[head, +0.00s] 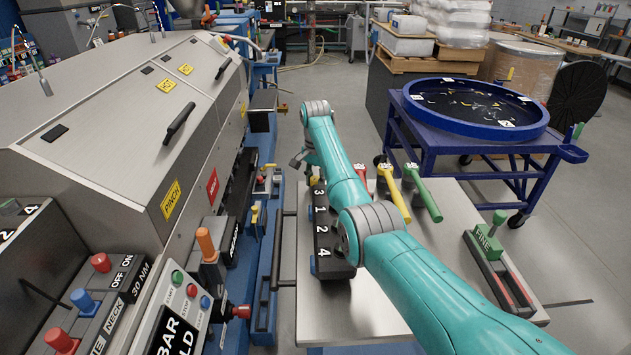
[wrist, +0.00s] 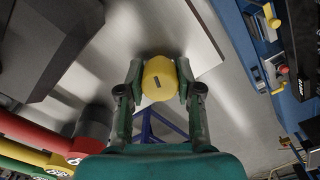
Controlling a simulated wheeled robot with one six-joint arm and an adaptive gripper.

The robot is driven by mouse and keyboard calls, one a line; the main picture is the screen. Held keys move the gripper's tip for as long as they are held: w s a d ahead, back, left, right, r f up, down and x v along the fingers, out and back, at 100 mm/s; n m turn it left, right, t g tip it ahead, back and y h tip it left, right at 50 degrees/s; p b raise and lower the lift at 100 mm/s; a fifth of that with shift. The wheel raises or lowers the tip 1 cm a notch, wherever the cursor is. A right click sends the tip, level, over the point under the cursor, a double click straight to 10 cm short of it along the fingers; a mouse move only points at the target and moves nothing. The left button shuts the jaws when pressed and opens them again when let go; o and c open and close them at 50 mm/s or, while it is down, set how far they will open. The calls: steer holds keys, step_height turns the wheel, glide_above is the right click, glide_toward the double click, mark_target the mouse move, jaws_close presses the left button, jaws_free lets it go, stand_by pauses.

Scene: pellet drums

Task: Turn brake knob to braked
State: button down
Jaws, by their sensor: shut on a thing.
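A round yellow knob (wrist: 160,72) with a small dark mark on its face shows in the wrist view. My gripper (wrist: 160,82) is shut on it, one finger on each side. The knob's base and any braked or released marking are hidden, so I cannot tell its setting. In the head view my teal arm reaches over the pale table, and my gripper and the knob are not clearly visible there.
A black numbered block (head: 323,238) and red, yellow and green-handled tools (head: 424,193) lie on the pale table (head: 345,318). A green-handled FINE fixture (head: 489,240) is at right. The grey machine (head: 120,125) stands left, a blue round-tray cart (head: 520,140) behind right.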

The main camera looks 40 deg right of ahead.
mark_target(315, 178)
steer(key=n, duration=0.4)
steer(key=shift+n, duration=0.4)
stand_by(0.4)
steer(key=c, duration=0.8)
jaws_free()
steer(key=shift+o, duration=0.2)
step_height(315, 178, up, 12)
